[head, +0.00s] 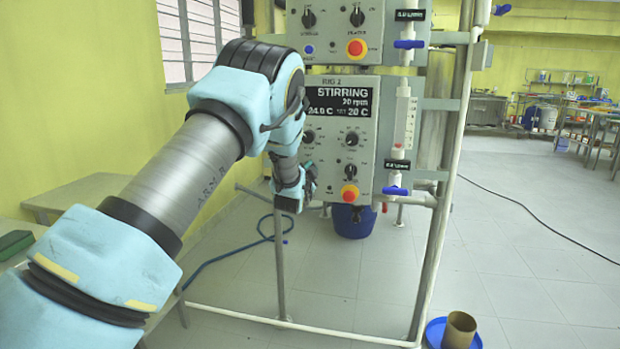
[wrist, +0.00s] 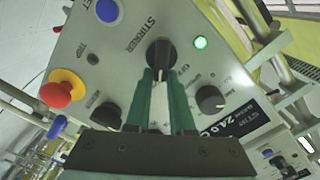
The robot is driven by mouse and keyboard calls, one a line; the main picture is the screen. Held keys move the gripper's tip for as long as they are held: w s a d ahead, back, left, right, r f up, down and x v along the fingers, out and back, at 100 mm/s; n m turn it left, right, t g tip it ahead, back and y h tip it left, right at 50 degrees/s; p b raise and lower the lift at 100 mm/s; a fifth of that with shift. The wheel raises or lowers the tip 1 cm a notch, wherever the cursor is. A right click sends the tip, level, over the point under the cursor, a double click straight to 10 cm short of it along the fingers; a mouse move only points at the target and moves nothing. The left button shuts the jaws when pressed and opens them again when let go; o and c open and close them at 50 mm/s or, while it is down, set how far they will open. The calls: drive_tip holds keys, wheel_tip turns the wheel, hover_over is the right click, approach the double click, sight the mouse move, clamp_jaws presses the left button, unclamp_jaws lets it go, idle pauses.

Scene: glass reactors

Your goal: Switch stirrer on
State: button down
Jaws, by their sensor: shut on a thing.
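The lower control panel (head: 335,160) is on the frame, with a display (head: 342,101) reading "STIRRING 20 rpm". In the wrist view, the black stirrer knob (wrist: 160,52) sits beside the word STIRRER. My gripper (wrist: 159,78) has its green fingers closed around the knob's grip. A green lamp (wrist: 200,43) beside the knob is lit. In the head view, my gripper (head: 309,183) is at the panel's lower left and hides the stirrer knob.
A red stop button with yellow collar (wrist: 62,88), a blue button (wrist: 107,11) and another black knob (wrist: 209,99) are close to my fingers. A similar panel (head: 335,30) is above. A blue bucket (head: 353,222) stands below. Open floor lies to the right.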

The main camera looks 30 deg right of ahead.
drive_tip(key=shift+f+m+b, duration=0.2)
drive_tip(key=shift+m+b, duration=0.25)
drive_tip(key=shift+m, duration=0.15)
drive_tip(key=c, duration=0.8)
unclamp_jaws()
drive_tip(key=b+v, duration=0.2)
drive_tip(key=v, duration=0.8)
drive_tip(key=shift+s+a, duration=0.25)
drive_tip(key=shift+s, duration=0.1)
